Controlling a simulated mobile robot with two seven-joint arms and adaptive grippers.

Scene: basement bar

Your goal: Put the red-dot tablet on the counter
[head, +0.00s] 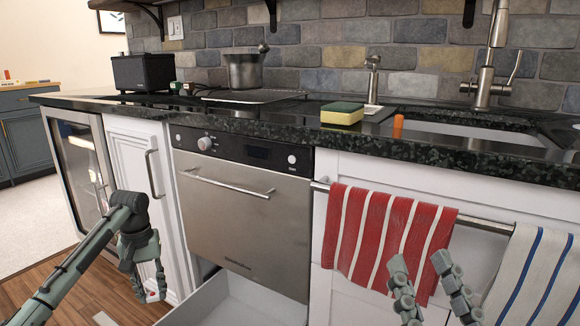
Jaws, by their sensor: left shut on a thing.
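The red-dot tablet (152,296) is a small pale piece with a red spot, low at the left in the head view. My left gripper (152,289) is shut on it and points down in front of the white cabinet door, below counter height. The fingers hide part of the tablet. The counter (268,121) is dark speckled stone and runs across the view above both grippers. My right gripper (436,288) is open and empty, in front of the red striped towel at lower right.
An open white drawer (240,306) juts out below the oven (238,215). A sponge (342,113), an orange cylinder (398,126), a pot (243,71) on a tray and a black box (142,72) stand on the counter. The sink (480,134) is at right. Bare counter shows along the front edge.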

